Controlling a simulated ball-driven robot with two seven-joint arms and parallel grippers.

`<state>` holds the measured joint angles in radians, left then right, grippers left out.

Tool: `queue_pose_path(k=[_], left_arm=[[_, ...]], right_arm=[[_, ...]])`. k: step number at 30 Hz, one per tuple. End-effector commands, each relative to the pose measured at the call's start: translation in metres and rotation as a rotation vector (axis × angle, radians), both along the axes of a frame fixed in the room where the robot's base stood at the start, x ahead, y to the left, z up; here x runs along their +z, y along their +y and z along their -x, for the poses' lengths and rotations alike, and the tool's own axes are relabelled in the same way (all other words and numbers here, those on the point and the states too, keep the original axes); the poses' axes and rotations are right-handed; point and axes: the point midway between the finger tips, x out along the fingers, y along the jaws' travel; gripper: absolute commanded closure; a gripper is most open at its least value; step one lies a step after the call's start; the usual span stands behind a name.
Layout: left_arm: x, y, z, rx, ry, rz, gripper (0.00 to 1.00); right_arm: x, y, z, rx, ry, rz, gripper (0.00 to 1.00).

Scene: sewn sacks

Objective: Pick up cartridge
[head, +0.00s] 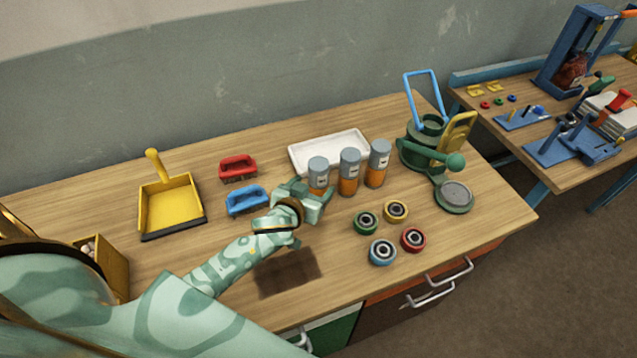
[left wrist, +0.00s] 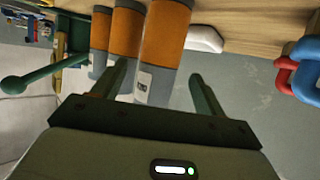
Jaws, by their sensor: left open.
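Three upright cartridges, each orange with grey ends, stand in a row on the wooden bench: the left (head: 317,173), the middle (head: 349,172) and the right one (head: 377,164). My left gripper (head: 322,192) is at the front of the left cartridge and hides its lower part. In the left wrist view, my left gripper (left wrist: 160,72) is open, with the nearest cartridge (left wrist: 165,35) showing between its spread fingers. Whether the fingers touch it I cannot tell. The other two cartridges show farther left there. My right gripper is in neither view.
A white tray (head: 328,149) lies behind the cartridges. A green device (head: 430,145) with a blue handle stands to their right. Several coloured rings (head: 397,211) lie in front. Blue (head: 246,201) and red (head: 238,168) handled pieces and a yellow dustpan (head: 171,207) lie left.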

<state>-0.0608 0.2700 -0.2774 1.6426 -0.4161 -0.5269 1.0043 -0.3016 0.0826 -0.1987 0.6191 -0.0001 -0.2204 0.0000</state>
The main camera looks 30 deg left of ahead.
Motion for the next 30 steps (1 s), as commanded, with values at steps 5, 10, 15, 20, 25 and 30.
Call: queue_pose_path(k=[5,10,15,20,25,30], left_arm=[[-0.006,0.001,-0.030,0.000,-0.001,-0.005,0.28],[-0.011,0.001,-0.041,0.000,0.000,-0.002,0.28],[-0.010,0.001,-0.041,0.001,0.000,-0.001,0.28],[-0.010,0.001,-0.041,0.001,0.000,-0.001,0.72],[-0.009,0.001,-0.041,0.001,-0.002,0.000,0.86],[-0.009,0.001,-0.041,0.001,-0.002,0.000,0.86]], right_arm=[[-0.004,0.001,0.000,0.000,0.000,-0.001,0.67],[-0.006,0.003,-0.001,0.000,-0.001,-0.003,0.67],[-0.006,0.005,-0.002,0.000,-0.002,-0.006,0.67],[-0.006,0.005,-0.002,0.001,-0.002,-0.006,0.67],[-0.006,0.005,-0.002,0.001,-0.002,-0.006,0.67],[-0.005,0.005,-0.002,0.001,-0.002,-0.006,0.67]])
